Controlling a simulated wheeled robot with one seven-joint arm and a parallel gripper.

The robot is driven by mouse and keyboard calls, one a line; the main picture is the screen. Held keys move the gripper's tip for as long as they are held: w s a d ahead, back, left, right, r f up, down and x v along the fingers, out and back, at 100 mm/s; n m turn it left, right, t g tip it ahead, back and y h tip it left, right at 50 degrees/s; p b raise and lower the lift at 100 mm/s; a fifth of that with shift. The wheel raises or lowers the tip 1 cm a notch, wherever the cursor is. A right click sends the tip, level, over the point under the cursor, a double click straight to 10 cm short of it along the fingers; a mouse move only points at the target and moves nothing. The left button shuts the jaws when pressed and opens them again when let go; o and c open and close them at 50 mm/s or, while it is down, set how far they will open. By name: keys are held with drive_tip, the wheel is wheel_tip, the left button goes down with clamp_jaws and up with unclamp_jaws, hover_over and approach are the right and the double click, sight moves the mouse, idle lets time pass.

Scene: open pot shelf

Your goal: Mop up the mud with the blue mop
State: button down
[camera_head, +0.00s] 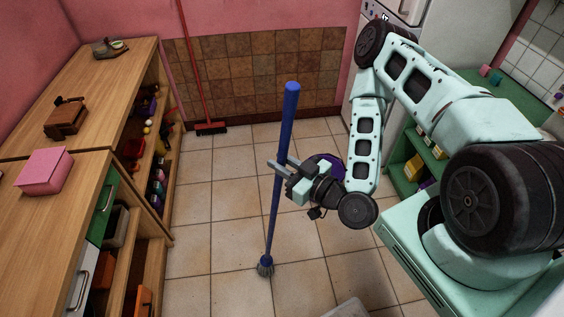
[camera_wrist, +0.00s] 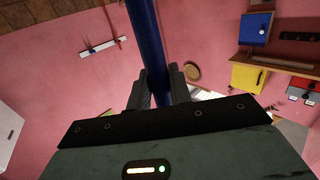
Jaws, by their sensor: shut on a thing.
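The blue mop (camera_head: 274,211) stands nearly upright in the head view, its thick top end leaning slightly right. Its grey mop head (camera_head: 265,267) is down at the tiled floor; whether it touches the tiles I cannot tell. My gripper (camera_head: 280,170) is shut on the blue handle around its middle. In the wrist view the blue handle (camera_wrist: 149,45) runs between the two fingers of my gripper (camera_wrist: 158,92). I see no clear mud on the floor in these views.
A wooden counter (camera_head: 108,75) with open shelves stands at the left, holding a pink box (camera_head: 44,172). A red broom (camera_head: 197,80) leans on the back wall. Green shelves (camera_head: 405,160) and a white appliance (camera_head: 440,45) stand at the right. The tiled floor (camera_head: 215,215) between is mostly clear.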

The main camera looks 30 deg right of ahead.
drive_tip(key=w+d+b, duration=0.2)
drive_tip(key=w+d, duration=0.3)
drive_tip(key=w, duration=0.4)
drive_tip(key=w+d+b, duration=0.3)
drive_tip(key=w+d, duration=0.3)
drive_tip(key=w, duration=0.4)
drive_tip(key=w+d+b, duration=0.2)
drive_tip(key=w+d, duration=0.4)
drive_tip(key=w, duration=0.4)
drive_tip(key=shift+w+r, duration=0.15)
drive_tip(key=shift+w, duration=0.05)
idle(1.2)
drive_tip(key=shift+r, duration=0.1)
